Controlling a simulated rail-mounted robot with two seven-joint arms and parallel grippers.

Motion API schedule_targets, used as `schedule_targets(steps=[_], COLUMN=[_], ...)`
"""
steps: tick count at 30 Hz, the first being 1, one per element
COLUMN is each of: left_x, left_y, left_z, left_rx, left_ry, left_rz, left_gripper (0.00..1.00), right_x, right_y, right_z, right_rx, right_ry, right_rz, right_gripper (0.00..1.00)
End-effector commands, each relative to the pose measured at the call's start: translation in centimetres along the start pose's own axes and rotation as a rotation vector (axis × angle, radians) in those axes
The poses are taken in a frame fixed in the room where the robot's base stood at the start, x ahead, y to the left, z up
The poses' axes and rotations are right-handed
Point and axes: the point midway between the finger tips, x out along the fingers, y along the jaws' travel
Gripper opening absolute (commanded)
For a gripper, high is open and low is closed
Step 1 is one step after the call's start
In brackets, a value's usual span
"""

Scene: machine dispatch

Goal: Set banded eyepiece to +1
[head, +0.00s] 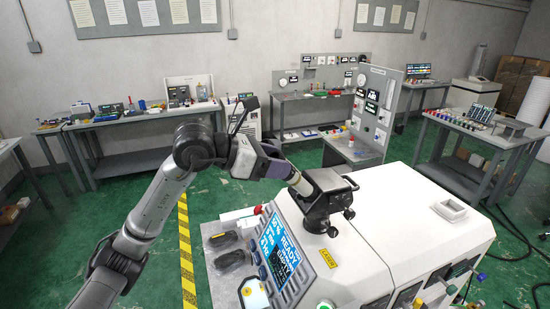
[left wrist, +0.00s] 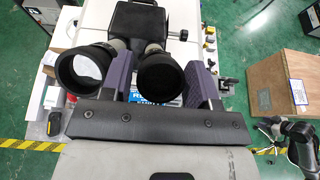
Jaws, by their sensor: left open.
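The black binocular head (head: 325,190) stands on the white machine, and its eyepieces point toward my left arm. In the left wrist view, the left eyepiece (left wrist: 84,70) shows a bright lens inside a black cup, and the right eyepiece (left wrist: 162,78) has a dark cup. I cannot make out a band or a scale mark on either. My left gripper (head: 285,173) is at the eyepieces and open. Contact is unclear.
The white machine (head: 395,225) carries a blue-lit screen (head: 282,255) below the eyepieces. Dark grey handsets (head: 228,250) lie on a ledge at its left. A wooden box (left wrist: 282,83) stands on the green floor. Equipment benches line the back wall.

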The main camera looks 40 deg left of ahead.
Motion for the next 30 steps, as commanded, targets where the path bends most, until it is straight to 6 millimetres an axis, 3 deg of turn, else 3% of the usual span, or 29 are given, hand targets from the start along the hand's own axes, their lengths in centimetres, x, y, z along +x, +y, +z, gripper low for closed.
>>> schedule_targets(steps=[10,21,30], left_x=[0.2,0.2,0.2], left_y=[0.0,0.0,0.1], left_z=[0.0,0.0,-0.2], left_rx=[0.0,0.0,0.168], left_ry=[0.001,0.001,0.002], left_rz=[0.0,0.0,-0.087], left_gripper=[0.55,0.2,0.2], right_x=[0.0,0.0,1.3], right_y=[0.1,0.3,0.2], right_z=[0.0,0.0,0.4], right_rx=[-0.004,-0.01,-0.008], right_ry=[-0.001,-0.002,-0.001], right_rz=[0.003,0.008,0.006], right_gripper=[0.43,0.43,0.43])
